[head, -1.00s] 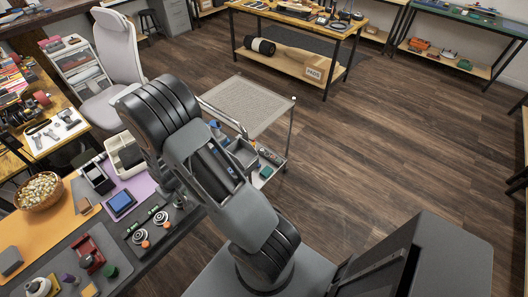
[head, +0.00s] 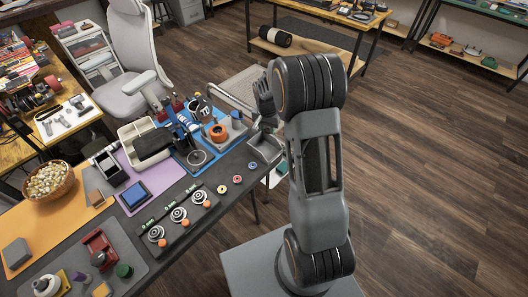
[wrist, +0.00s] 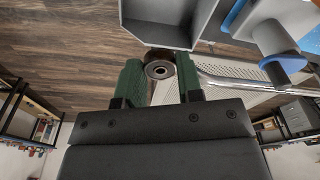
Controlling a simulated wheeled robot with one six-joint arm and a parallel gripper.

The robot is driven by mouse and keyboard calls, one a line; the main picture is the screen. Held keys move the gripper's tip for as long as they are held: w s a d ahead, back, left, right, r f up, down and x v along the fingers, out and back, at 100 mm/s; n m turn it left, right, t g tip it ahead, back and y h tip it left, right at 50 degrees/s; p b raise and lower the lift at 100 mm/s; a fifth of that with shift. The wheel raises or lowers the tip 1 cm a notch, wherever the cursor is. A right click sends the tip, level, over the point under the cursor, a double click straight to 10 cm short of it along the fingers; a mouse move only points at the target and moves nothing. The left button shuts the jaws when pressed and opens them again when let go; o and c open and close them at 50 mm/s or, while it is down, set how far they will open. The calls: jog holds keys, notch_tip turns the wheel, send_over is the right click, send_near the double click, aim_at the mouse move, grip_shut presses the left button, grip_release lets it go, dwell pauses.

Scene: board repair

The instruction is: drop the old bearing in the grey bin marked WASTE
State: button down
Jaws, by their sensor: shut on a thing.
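The old bearing (wrist: 159,66), a dark ring with a pale centre, is held between the green fingers of my gripper (wrist: 159,74) in the wrist view. A grey open bin (wrist: 155,37) shows just beyond the bearing at the top of the wrist view, apart from it. In the head view the grey bin (head: 262,158) stands at the far right end of the bench, close to my arm. My gripper (head: 267,126) is mostly hidden behind my arm there, near the bin. The bearing cannot be made out in the head view, and no WASTE marking is readable.
A blue mat (head: 183,152) with tools and an orange part lies left of the bin. Skateboard wheels (head: 178,214) and small coloured rings (head: 237,179) lie on the dark bench top. A mesh-topped cart (head: 238,85) stands behind the bench end. Open floor lies to the right.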

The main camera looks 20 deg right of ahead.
jog(key=shift+d+f, duration=0.15)
jog(key=shift+d, duration=0.1)
jog(key=shift+f+b, duration=0.2)
jog(key=shift+b, duration=0.1)
jog(key=shift+f+b, duration=1.55)
jog(key=shift+f, duration=0.9)
jog(key=c, duration=0.7)
grip_release()
jog(key=shift+r, duration=0.1)
notch_tip(320, 180, up, 14)
jog(key=s+a, duration=0.1)
jog(key=shift+a+f, duration=0.15)
jog(key=shift+f, duration=0.1)
